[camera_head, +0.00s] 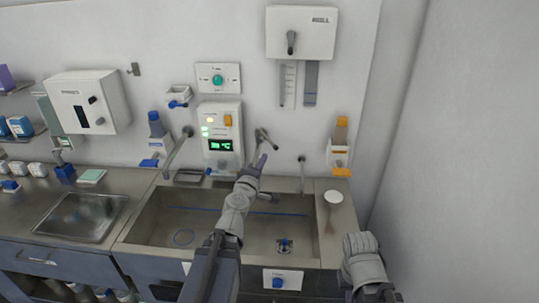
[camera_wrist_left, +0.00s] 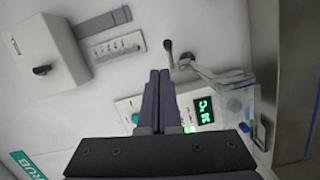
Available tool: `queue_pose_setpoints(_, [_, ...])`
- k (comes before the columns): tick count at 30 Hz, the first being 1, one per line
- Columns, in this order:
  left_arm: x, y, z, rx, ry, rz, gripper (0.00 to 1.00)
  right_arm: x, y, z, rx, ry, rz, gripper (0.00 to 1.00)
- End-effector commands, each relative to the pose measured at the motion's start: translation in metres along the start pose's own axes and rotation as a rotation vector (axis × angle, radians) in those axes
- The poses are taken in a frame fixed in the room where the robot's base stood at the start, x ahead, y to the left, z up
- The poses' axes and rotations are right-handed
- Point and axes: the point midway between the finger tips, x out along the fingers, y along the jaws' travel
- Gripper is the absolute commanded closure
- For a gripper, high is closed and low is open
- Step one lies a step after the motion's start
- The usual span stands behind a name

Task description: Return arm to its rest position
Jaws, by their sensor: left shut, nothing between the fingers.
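My left arm (camera_head: 236,212) reaches up from the bottom middle of the head view, over the steel sink. Its gripper (camera_head: 259,164) is near the wall, just right of the control panel (camera_head: 222,140) with the green display. In the left wrist view the two dark fingers (camera_wrist_left: 158,80) lie together, shut and empty. There the panel's display (camera_wrist_left: 204,110) is right of the fingers, and a wall lever (camera_wrist_left: 169,48) is near their tips. I cannot tell whether the fingers touch anything.
The sink (camera_head: 150,230) lies under my left arm, with faucets (camera_head: 178,152) along the wall. An orange-topped dispenser (camera_head: 339,140) hangs at the right and a white wall box (camera_head: 300,30) above. A small round white dish (camera_head: 334,197) sits on the right ledge.

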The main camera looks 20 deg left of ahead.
Motion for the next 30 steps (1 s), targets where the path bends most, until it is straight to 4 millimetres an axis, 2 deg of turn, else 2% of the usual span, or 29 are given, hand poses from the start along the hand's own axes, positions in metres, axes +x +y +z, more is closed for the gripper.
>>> queue_pose_setpoints(5, [0.000,0.000,0.005,0.011,-0.016,-0.002,1.00,0.000,0.000,0.000,0.000,0.000,0.000,1.00])
queue_pose_setpoints(8, [0.001,-0.001,0.035,0.073,-0.101,-0.011,1.00,0.000,0.000,0.000,0.000,0.000,0.000,1.00])
queue_pose_setpoints(11, [-0.004,-0.008,0.091,0.200,-0.274,-0.039,1.00,0.000,0.000,0.000,0.000,0.000,0.000,1.00])
queue_pose_setpoints(12, [-0.010,-0.014,0.119,0.267,-0.362,-0.056,1.00,0.000,0.000,0.000,0.000,0.000,0.000,1.00])
queue_pose_setpoints(14, [-0.022,-0.027,0.160,0.375,-0.500,-0.091,1.00,0.000,0.000,0.000,0.000,0.000,0.000,1.00])
queue_pose_setpoints(15, [-0.033,-0.037,0.185,0.450,-0.593,-0.119,1.00,0.000,0.000,0.000,0.000,0.000,0.000,1.00])
queue_pose_setpoints(18, [-0.070,-0.071,0.239,0.650,-0.830,-0.209,1.00,0.000,0.000,0.000,0.000,0.000,0.000,1.00])
queue_pose_setpoints(20, [-0.097,-0.096,0.263,0.781,-0.974,-0.282,1.00,0.000,0.000,0.000,0.000,0.000,0.000,1.00])
queue_pose_setpoints(21, [-0.117,-0.112,0.273,0.872,-1.067,-0.341,1.00,0.000,0.000,0.000,0.000,0.000,0.000,1.00])
queue_pose_setpoints(23, [-0.147,-0.134,0.281,1.002,-1.190,-0.436,1.00,0.000,0.000,0.000,0.000,0.000,0.000,1.00])
queue_pose_setpoints(25, [-0.176,-0.154,0.279,1.134,-1.303,-0.550,1.00,0.000,0.000,0.000,0.000,0.000,0.000,1.00])
queue_pose_setpoints(27, [-0.200,-0.167,0.270,1.245,-1.382,-0.659,1.00,0.000,0.000,0.000,0.000,0.000,0.000,1.00])
queue_pose_setpoints(30, [-0.223,-0.175,0.257,1.358,-1.451,-0.787,1.00,0.000,0.000,0.000,0.000,0.000,0.000,1.00])
